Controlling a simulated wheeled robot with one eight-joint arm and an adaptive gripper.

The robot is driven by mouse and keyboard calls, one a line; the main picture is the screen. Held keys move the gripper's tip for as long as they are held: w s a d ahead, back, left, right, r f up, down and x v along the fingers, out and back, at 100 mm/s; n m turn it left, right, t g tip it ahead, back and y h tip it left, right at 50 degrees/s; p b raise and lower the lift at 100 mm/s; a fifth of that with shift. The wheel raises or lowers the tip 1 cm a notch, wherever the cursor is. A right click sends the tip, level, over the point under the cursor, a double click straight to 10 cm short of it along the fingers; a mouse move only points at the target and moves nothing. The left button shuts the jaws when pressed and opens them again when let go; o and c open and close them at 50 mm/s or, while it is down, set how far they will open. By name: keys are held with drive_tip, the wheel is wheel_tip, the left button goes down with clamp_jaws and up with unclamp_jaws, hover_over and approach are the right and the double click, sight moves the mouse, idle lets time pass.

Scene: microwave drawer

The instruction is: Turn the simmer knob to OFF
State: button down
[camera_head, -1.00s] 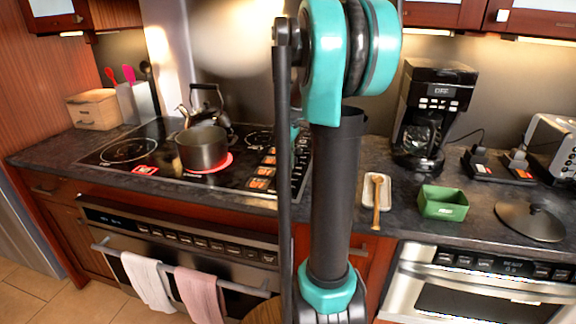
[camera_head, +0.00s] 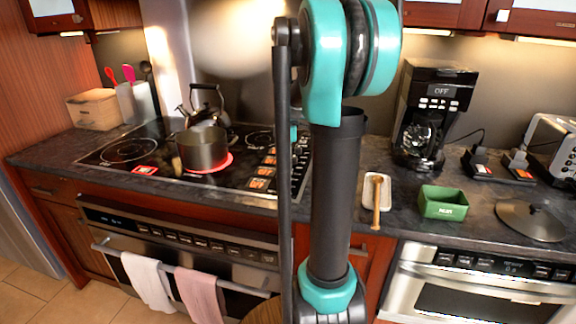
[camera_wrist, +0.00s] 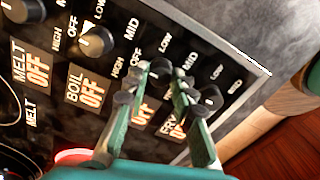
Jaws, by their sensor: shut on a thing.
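In the wrist view, a row of dark round knobs runs diagonally across the black control panel (camera_wrist: 140,27). My gripper (camera_wrist: 163,80) is closed around the knob in the third place, between the BOIL knob (camera_wrist: 97,40) and the FRY knob (camera_wrist: 207,98). My fingers mostly hide that simmer knob (camera_wrist: 160,67), so its pointer angle cannot be read. An OFF label (camera_wrist: 145,115) shows between my fingers, with its name covered. The BOIL knob has a pale pointer mark. In the head view, my arm hides the gripper and part of the cooktop (camera_head: 120,165).
A pot (camera_head: 203,149) stands on a red glowing burner, with a kettle (camera_head: 205,103) behind it. Right of my arm are a coffee maker (camera_head: 432,115), a spoon rest (camera_head: 372,190), a green box (camera_head: 443,202) and a lid (camera_head: 530,222). Towels hang from the oven handle (camera_head: 115,249).

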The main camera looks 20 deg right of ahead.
drive_tip(key=c, duration=1.3)
unclamp_jaws()
drive_tip(key=shift+o, duration=0.2)
wheel_tip(320, 180, up, 12)
